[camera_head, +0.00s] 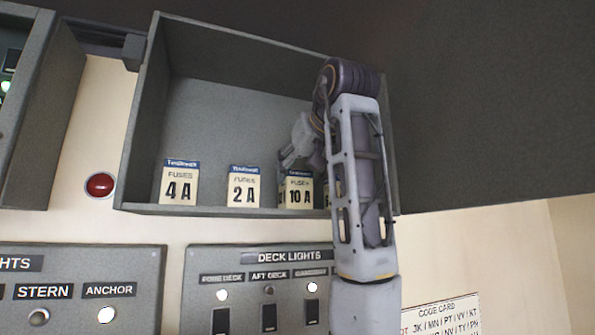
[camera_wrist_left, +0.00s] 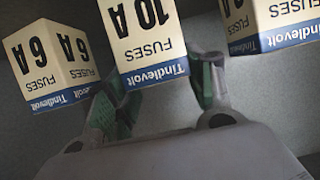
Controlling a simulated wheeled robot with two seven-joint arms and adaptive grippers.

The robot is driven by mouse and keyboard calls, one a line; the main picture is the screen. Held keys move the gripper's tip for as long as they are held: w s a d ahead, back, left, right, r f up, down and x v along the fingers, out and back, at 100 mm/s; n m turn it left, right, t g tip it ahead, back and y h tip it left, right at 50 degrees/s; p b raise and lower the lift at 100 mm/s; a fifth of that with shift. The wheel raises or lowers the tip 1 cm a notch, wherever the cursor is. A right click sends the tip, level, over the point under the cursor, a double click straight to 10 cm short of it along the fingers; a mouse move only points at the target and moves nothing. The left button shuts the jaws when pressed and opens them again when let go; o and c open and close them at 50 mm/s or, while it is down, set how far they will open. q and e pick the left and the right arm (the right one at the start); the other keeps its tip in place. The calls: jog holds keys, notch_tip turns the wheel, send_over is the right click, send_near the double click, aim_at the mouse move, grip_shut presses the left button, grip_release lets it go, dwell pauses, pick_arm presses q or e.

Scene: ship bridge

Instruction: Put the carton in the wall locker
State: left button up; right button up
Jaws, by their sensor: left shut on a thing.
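The wall locker (camera_head: 260,45) is an open grey box on the wall. Several white fuse cartons with blue bands stand along its floor: the 4 A carton (camera_head: 180,184), the 2 A carton (camera_head: 243,187) and the 10 A carton (camera_head: 298,190). My left gripper (camera_head: 292,160) reaches into the locker and is shut on the 10 A carton, which also shows between its fingers in the left wrist view (camera_wrist_left: 145,38). The carton stands upright in the row, at the locker floor. My arm hides the locker's right part. My right gripper is not in view.
The 6 A carton (camera_wrist_left: 50,65) is close beside the 10 A one, mostly hidden by my arm in the head view. A dark open door panel (camera_head: 480,100) fills the upper right. Switch panels (camera_head: 205,258) and a code card (camera_head: 440,316) are below.

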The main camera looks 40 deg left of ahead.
pick_arm(q)
jog(key=shift+f, duration=0.15)
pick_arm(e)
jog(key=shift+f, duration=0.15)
pick_arm(q)
jog(key=o, duration=1.2)
jog(key=shift+o, duration=0.3)
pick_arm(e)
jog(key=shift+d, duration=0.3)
pick_arm(q)
jog(key=shift+a, duration=0.1)
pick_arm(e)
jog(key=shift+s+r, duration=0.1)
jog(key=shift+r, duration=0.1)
